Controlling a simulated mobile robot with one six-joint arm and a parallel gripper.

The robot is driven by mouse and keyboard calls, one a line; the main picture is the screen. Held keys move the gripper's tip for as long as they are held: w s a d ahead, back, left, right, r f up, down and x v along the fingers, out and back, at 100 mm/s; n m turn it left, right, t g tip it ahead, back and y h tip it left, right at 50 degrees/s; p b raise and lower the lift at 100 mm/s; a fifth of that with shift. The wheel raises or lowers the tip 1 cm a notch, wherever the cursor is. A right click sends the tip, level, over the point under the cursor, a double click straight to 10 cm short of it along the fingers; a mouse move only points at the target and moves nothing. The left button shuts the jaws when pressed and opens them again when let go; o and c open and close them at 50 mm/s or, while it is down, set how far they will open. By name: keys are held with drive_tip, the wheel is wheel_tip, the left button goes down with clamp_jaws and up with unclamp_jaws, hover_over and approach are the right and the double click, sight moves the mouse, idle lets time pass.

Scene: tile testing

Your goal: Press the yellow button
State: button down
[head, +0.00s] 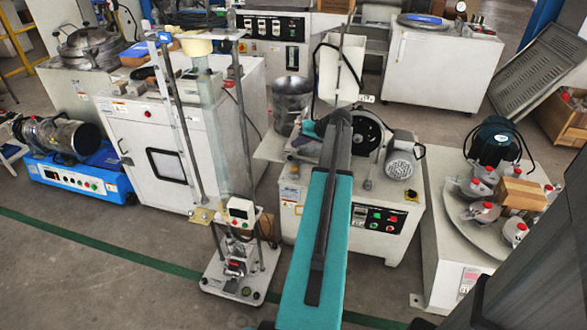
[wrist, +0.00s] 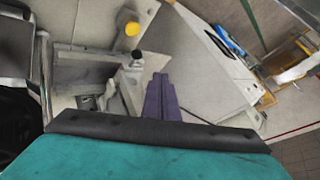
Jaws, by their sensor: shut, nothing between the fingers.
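A round yellow piece (wrist: 132,28) shows near the top of the wrist view, on or beside a grey metal part; I cannot tell for sure that it is the yellow button. My gripper (wrist: 161,80) is in the middle of the wrist view, its dark purple fingers shut together and empty. The yellow piece is up and left of the fingertips and apart from them in the picture. In the head view my teal and black arm reaches over the middle machine, and the fingertips cannot be made out. No yellow button is clear on that machine's control panel (head: 378,219).
A motor (head: 402,155) sits on the middle machine, right of my arm. A tall test stand (head: 240,262) stands to the left. A round plate with several red-capped pots (head: 481,207) is at the right. Grey floor (head: 120,280) is open at the front left.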

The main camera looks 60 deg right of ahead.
drive_tip(key=b, duration=0.5)
hover_over(297, 170)
drive_tip(key=shift+d+f, duration=0.15)
drive_tip(key=shift+f, duration=4.2)
drive_tip(key=shift+f, duration=1)
drive_tip(key=shift+r, duration=0.2)
drive_tip(key=shift+r+p, duration=0.35)
drive_tip(key=shift+r, duration=0.45)
drive_tip(key=shift+r+p, duration=1.3)
drive_tip(key=shift+r, duration=1.2)
